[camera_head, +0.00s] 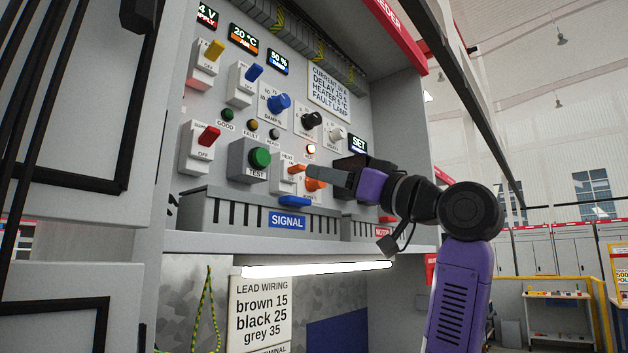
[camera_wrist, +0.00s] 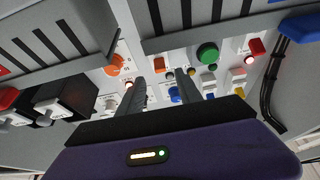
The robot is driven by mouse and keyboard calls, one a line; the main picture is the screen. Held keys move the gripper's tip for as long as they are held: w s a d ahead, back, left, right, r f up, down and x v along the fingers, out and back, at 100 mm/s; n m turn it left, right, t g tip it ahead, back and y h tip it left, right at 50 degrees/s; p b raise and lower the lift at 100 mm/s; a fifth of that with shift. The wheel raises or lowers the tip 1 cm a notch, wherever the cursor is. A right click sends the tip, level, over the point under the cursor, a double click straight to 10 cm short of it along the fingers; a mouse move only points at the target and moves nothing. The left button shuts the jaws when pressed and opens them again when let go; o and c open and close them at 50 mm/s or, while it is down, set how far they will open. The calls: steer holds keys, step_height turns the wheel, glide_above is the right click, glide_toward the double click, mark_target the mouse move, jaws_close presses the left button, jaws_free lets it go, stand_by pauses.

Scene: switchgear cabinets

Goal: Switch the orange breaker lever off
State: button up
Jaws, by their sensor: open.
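The orange breaker lever (camera_head: 297,168) sits on a small white breaker labelled HEAT, right of the green TEST button (camera_head: 260,157). It appears to point right. My gripper (camera_head: 309,172) reaches in from the right, with its fingertips close to the lever. I cannot tell whether they touch it. In the wrist view my open gripper (camera_wrist: 161,82) points at the panel, its two fingers apart. The green button (camera_wrist: 207,52) is beyond the right finger, and an orange knob (camera_wrist: 115,65) is left of the fingers.
The orange knob (camera_head: 315,184) is just below the fingertips. A blue handle (camera_head: 295,201) and the grey SIGNAL trunking (camera_head: 248,212) are beneath. A red lever (camera_head: 209,136) is at left; blue, black and white knobs are above. The cabinet's right wall stands behind my arm.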

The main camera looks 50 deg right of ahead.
mark_target(303, 166)
steer(key=shift+s+f, duration=0.25)
steer(key=shift+s, duration=0.45)
step_height(303, 166, up, 4)
steer(key=g+p, duration=0.4)
steer(key=p, duration=0.3)
steer(key=shift+s, duration=0.1)
steer(key=w+p, duration=0.3)
steer(key=w, duration=0.4)
steer(key=shift+w+a, duration=0.1)
steer(key=shift+w, duration=0.15)
